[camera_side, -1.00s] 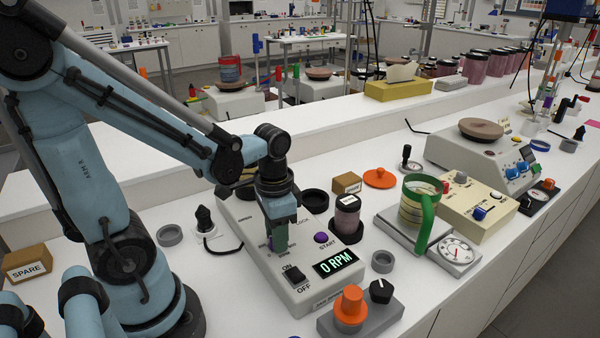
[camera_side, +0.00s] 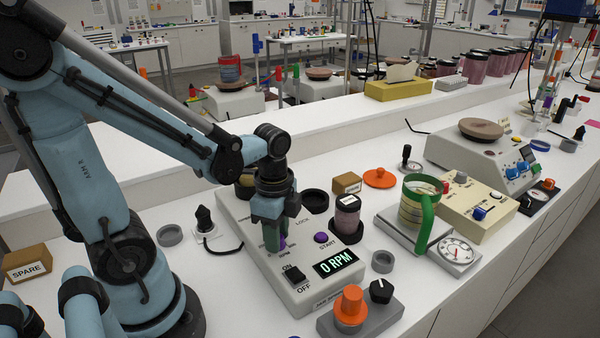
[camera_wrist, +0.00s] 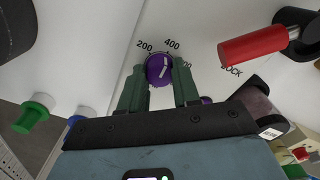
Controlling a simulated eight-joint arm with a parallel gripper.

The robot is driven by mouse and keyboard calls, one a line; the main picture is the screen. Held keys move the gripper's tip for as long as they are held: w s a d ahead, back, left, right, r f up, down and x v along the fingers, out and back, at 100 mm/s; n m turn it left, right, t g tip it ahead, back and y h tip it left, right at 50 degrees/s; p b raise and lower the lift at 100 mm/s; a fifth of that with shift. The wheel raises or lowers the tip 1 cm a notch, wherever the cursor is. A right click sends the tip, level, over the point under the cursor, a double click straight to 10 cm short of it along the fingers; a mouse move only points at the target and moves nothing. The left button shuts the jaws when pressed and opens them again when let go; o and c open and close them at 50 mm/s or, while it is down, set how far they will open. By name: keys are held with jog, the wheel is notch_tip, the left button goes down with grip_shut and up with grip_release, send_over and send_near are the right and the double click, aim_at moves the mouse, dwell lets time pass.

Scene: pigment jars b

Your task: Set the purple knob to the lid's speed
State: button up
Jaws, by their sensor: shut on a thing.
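The purple knob (camera_wrist: 160,70) sits on the white machine (camera_side: 240,237), with a white pointer line slanting up and right, toward the 400 mark. Marks 200 and 400 are readable; another at its right is partly covered. My gripper (camera_wrist: 160,88) points down with its green fingers shut on the knob, one on each side. In the side view my gripper (camera_side: 275,240) hides most of the knob. The machine's display (camera_side: 336,262) reads 0 RPM.
A purple START button (camera_side: 321,238) and an ON/OFF switch (camera_side: 293,275) are close to my gripper. A grey box with an orange knob (camera_side: 350,303) stands in front. A red handle (camera_wrist: 252,46) labelled LOCK lies near the knob in the wrist view.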

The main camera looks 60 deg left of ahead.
dwell(0.4)
jog(key=o, duration=1.1)
jog(key=shift+c, duration=0.2)
jog(key=shift+r, duration=0.15)
notch_tip(320, 180, up, 12)
jog(key=w+d+f+n+t, duration=0.3)
jog(key=n+t, duration=0.4)
jog(key=n, duration=0.3)
jog(key=shift+w+d+f+n, duration=0.25)
jog(key=shift+w+f+n, duration=0.1)
jog(key=shift+w+n, duration=0.05)
